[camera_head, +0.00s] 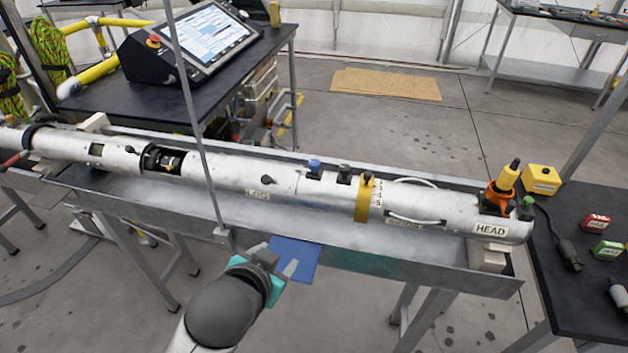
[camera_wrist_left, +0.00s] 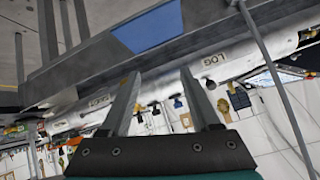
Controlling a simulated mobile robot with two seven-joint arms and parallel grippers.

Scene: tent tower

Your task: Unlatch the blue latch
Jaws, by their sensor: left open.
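The blue latch (camera_head: 314,166) is a small blue knob on top of the long silver tube (camera_head: 230,171), left of two dark knobs. In the left wrist view a small dark-blue knob (camera_wrist_left: 178,102), seen beyond the fingers, looks like the same latch. My left gripper (camera_head: 283,256) is in front of the trough, below and nearer than the latch, and apart from it. In the left wrist view its two fingers (camera_wrist_left: 160,74) are spread with nothing held between them. My right gripper is in neither view.
The tube lies in a long metal trough (camera_head: 420,262). A blue plate (camera_head: 300,252) is on its front side, close to my left gripper. A thin upright pole (camera_head: 196,120) stands left of the latch. A yellow band (camera_head: 363,200) and an orange fitting (camera_head: 500,190) lie right.

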